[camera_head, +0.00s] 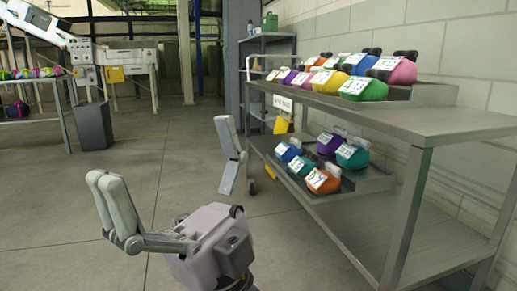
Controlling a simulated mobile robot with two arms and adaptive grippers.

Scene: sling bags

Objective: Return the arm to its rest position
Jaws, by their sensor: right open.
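My right gripper (160,152) hangs in the open air at the lower middle of the head view. Its two grey fingers are spread wide with nothing between them. It is to the left of the metal shelf rack (455,122) and appears apart from it. Several coloured sling bags with white labels stand on the rack's top level, among them a green bag (364,89) and a pink bag (399,70). More bags sit on the lower level, such as an orange bag (322,181) and a teal bag (352,156). My left gripper is not in view.
A table (40,120) with colourful items stands at the far left, beside a dark grey bin (93,126). A white conveyor machine (125,60) is behind. A block wall (470,40) backs the rack. The grey floor (60,200) left of my gripper is clear.

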